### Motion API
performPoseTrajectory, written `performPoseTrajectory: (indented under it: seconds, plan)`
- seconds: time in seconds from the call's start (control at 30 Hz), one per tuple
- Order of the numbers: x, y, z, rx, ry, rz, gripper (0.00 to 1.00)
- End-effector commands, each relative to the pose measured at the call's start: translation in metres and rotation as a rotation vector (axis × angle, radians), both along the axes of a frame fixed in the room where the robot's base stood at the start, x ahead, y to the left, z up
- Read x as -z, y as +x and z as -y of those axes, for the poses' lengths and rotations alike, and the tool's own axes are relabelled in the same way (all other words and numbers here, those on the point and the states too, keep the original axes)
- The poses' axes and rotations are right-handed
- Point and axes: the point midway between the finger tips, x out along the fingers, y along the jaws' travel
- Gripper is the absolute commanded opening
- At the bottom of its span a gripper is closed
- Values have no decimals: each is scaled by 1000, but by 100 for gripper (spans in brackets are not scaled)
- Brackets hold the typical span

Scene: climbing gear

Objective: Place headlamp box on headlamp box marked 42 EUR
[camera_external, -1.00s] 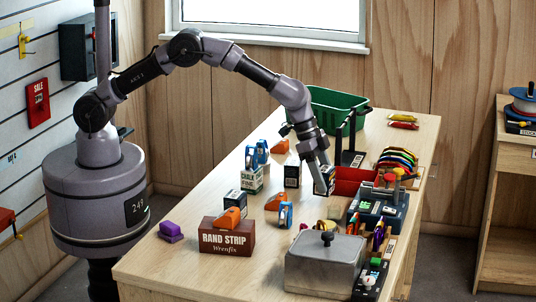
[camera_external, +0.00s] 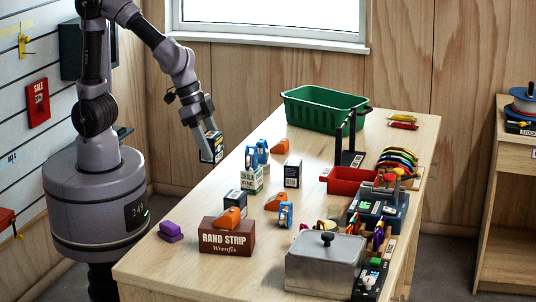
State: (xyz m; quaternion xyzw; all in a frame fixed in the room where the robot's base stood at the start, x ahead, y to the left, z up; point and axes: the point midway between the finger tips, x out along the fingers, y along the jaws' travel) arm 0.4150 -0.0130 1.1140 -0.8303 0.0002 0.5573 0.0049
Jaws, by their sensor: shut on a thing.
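My gripper (camera_external: 206,127) is shut on a small dark headlamp box (camera_external: 211,147) with a pale printed label. It holds the box, slightly tilted, in the air by the left edge of the table. A similar dark box (camera_external: 292,175) with white print stands upright on the table to the right. Another dark box (camera_external: 235,199) stands nearer, behind the Rand Strip box, partly hidden by an orange item. Price marks are too small to read, so I cannot tell which box is marked 42 EUR.
The brown Rand Strip box (camera_external: 227,236), a grey lidded metal box (camera_external: 325,265), a red bin (camera_external: 352,181) and a green basket (camera_external: 325,110) occupy the table (camera_external: 185,262).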

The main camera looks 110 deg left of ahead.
Motion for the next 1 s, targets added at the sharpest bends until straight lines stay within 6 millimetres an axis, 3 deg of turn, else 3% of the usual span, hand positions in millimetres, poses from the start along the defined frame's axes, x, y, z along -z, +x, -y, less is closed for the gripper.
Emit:
performPoseTrajectory:
  seconds: [0.03, 0.13, 0.2, 0.3, 0.4, 0.5, 0.7, 0.93, 1.0]
  plan:
    - [6, -23, 5, 1, -2, 5, 8]
    - [17, -60, 9, -4, -5, 8, 8]
    - [22, -75, 11, -4, -6, 8, 8]
    - [21, -79, 11, -8, -7, 5, 8]
    - [16, -61, 13, -8, -7, -4, 8]
    - [33, -23, 16, -7, -7, 6, 8]
    - [39, 43, 20, -7, -7, 6, 8]
    - [42, 75, 22, -7, -7, 6, 8]
    - [58, 74, 22, -7, -7, 3, 8]
